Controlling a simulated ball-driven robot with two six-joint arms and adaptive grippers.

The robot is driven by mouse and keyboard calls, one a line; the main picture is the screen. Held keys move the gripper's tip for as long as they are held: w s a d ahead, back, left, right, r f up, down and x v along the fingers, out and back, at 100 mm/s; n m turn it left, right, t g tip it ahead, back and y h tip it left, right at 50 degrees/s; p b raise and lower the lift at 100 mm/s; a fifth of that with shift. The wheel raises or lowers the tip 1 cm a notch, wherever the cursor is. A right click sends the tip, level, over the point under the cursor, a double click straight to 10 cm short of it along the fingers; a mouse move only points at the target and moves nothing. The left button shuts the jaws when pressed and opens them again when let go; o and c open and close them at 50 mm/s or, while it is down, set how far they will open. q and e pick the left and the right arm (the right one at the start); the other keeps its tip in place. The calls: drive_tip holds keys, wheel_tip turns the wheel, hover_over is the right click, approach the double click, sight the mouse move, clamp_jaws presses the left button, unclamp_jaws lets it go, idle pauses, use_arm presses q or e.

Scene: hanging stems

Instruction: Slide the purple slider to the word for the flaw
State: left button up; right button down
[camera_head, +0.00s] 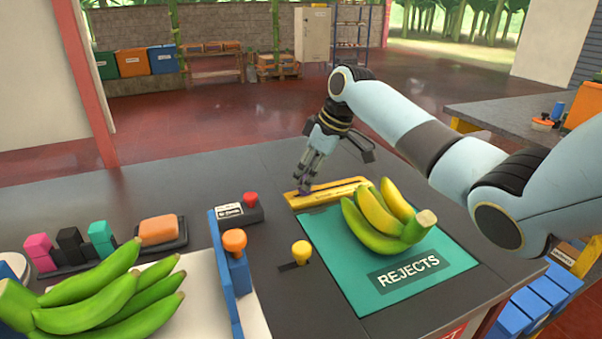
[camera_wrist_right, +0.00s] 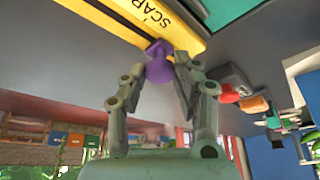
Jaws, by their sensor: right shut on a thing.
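The purple slider (camera_head: 304,187) sits on a yellow bar (camera_head: 346,189) behind the teal mat, near the bar's left end. My right gripper (camera_head: 308,172) reaches down to it from above. In the right wrist view my right gripper (camera_wrist_right: 159,80) has its fingers on both sides of the purple slider (camera_wrist_right: 158,62) and is shut on it. The yellow bar (camera_wrist_right: 130,18) there carries a black word, cut off by the frame, that begins "SCAR". The bar's lettering is too small to read in the head view. My left gripper is not in view.
A banana bunch (camera_head: 372,222) lies on the teal REJECTS mat (camera_head: 440,262) in front of the bar. A red-knobbed box (camera_head: 240,212), a yellow knob (camera_head: 301,252) and an orange-knobbed blue post (camera_head: 236,262) stand left. Green bananas (camera_head: 100,300) lie front left. The table behind the bar is clear.

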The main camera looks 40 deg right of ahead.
sight(332, 184)
drive_tip(key=d, duration=0.2)
drive_tip(key=s+d, duration=0.1)
drive_tip(key=d, duration=0.2)
drive_tip(key=s+d+p, duration=0.1)
drive_tip(key=d, duration=0.2)
drive_tip(key=shift+d, duration=0.15)
drive_tip(key=c, duration=1)
unclamp_jaws()
drive_tip(key=v, duration=1.2)
